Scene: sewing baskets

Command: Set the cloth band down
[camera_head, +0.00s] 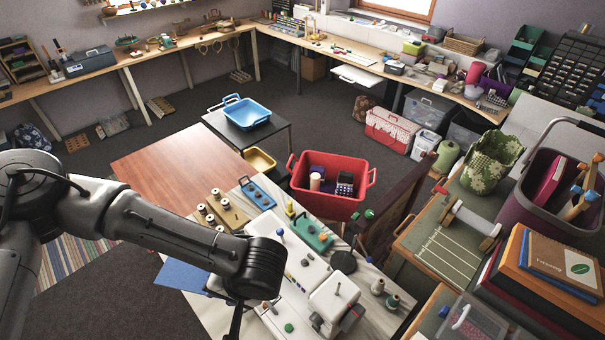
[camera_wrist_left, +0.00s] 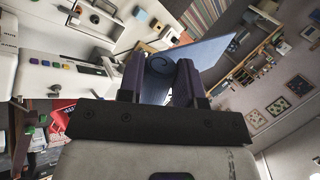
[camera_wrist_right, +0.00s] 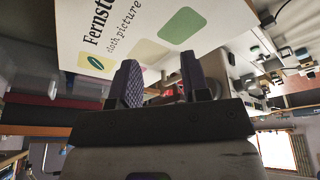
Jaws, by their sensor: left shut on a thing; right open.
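In the head view a blue sheet (camera_head: 183,276) lies at the left edge of the pale sewing table, beside my left arm; the left fingertips are hidden or cut off there. My right gripper (camera_wrist_right: 160,83) is open and empty, facing a white printed panel (camera_wrist_right: 135,30); it is not in the head view.
The pale table holds a white sewing machine (camera_head: 332,300), a spool board (camera_head: 221,213) and a teal tray (camera_head: 312,236). A red basket (camera_head: 328,206) stands behind it. A brown wooden table (camera_head: 170,168) is bare. Books (camera_head: 550,262) and a purple basket (camera_head: 530,195) crowd the right.

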